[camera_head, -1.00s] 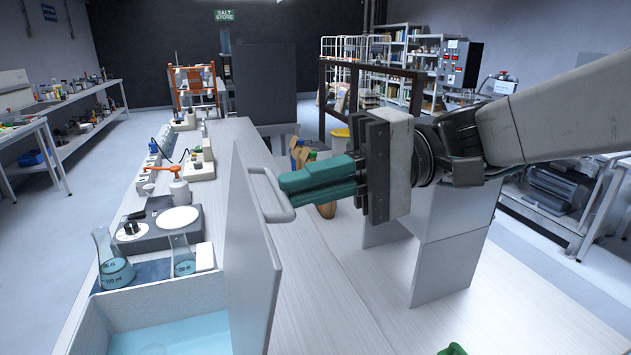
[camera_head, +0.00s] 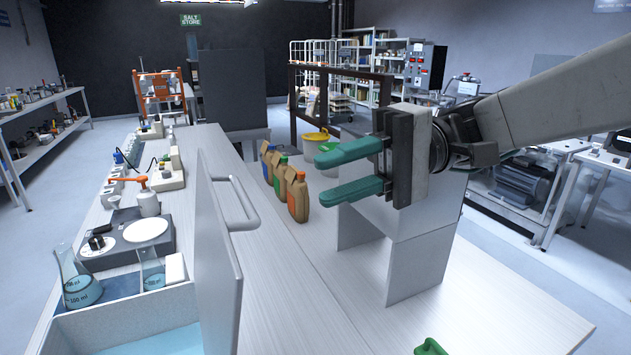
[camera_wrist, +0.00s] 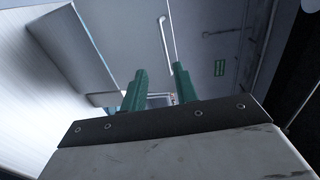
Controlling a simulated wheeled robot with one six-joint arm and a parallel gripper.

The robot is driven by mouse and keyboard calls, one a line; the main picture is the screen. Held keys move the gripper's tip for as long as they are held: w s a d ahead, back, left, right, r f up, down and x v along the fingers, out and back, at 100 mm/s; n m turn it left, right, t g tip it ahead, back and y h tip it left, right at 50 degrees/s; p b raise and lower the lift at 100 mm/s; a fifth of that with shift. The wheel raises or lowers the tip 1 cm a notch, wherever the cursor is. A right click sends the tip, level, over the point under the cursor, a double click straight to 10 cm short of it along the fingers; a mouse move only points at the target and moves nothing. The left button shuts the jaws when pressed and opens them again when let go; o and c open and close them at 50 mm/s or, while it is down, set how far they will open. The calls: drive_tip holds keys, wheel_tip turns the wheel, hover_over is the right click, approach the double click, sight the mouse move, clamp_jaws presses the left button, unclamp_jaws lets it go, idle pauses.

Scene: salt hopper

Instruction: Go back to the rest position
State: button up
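My gripper (camera_head: 320,180) has two green fingers, spread apart with nothing between them. In the head view it points left, to the right of the grey lid panel (camera_head: 215,250) and clear of its handle (camera_head: 243,215). The lid panel stands upright beside the hopper bin (camera_head: 120,330), which shows pale blue inside. In the wrist view my two fingers (camera_wrist: 160,70) are also apart and empty.
Several brown jugs (camera_head: 297,195) stand on the bench behind my fingers. A green object (camera_head: 430,347) lies at the front edge.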

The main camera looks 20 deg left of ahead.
drive_tip(key=shift+d, duration=0.1)
drive_tip(key=s+d+f+m+t+h, duration=0.2)
drive_tip(key=d+f+m+t+h, duration=0.25)
drive_tip(key=d+f, duration=0.7)
drive_tip(key=s+d+f+m+t+h, duration=0.2)
drive_tip(key=d+t+h, duration=0.1)
drive_tip(key=d, duration=0.9)
drive_tip(key=s+d+f+m+t+h, duration=0.2)
drive_tip(key=s+d+t+h, duration=0.1)
drive_tip(key=d, duration=0.9)
drive_tip(key=t+h, duration=0.1)
drive_tip(key=t, duration=0.1)
drive_tip(key=shift+s+d+f+t, duration=0.15)
drive_tip(key=shift+d+f+t, duration=0.2)
drive_tip(key=shift+f, duration=0.05)
